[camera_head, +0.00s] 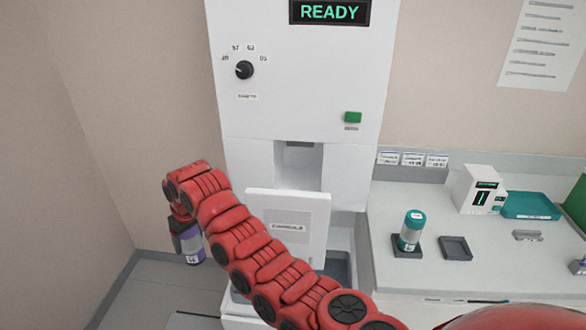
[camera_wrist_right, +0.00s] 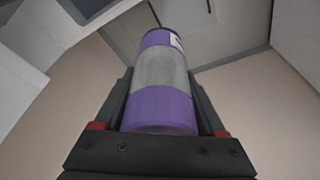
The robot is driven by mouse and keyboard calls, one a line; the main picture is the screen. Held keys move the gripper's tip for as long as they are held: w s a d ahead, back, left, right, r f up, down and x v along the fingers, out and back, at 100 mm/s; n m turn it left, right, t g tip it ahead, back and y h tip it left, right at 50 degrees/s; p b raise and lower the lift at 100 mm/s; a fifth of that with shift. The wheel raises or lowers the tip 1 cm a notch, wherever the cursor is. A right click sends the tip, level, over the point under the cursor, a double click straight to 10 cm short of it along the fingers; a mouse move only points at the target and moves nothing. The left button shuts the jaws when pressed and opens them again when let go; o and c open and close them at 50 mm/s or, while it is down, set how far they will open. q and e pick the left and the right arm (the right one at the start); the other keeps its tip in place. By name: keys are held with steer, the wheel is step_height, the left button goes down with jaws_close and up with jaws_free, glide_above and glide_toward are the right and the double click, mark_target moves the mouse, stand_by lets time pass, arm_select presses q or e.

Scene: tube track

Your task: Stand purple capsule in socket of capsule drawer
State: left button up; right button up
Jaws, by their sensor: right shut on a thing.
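The purple capsule (camera_head: 193,250) hangs at the left of the head view, beside the white machine and above the floor. It has purple ends and a grey middle band. My right gripper (camera_head: 187,228) is shut on it; in the right wrist view the capsule (camera_wrist_right: 166,85) sits between both fingers. The capsule drawer (camera_head: 313,207) has a white, labelled front and stands low on the machine, right of the gripper. My right arm crosses in front of it, and I cannot make out its socket. My left gripper is not in view.
The white machine (camera_head: 300,105) shows READY, with a dial and green button. On the counter at right are a teal capsule (camera_head: 411,228) on a dark holder, an empty dark holder (camera_head: 455,248), a small white device (camera_head: 475,190) and a teal tray (camera_head: 530,205). Walls close the left side.

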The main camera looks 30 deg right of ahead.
steer(key=w+d+r+p, duration=0.2)
steer(key=d+r+p, duration=0.1)
steer(key=d, duration=0.4)
steer(key=w+d+r+m+p, duration=0.1)
steer(key=w+d+r+p, duration=0.1)
steer(key=d+r, duration=0.4)
steer(key=shift+w+d+p, duration=0.4)
steer(key=shift+d, duration=0.5)
stand_by(0.5)
steer(key=shift+r, duration=0.15)
steer(key=shift+s+d+r+m+p, duration=0.2)
steer(key=shift+s+d+r, duration=0.1)
steer(key=shift+d, duration=0.45)
steer(key=shift+s+d+r+m+p, duration=0.2)
steer(key=shift+d+r, duration=0.1)
steer(key=shift+d, duration=0.45)
steer(key=shift+w+d, duration=0.1)
steer(key=shift+d, duration=0.05)
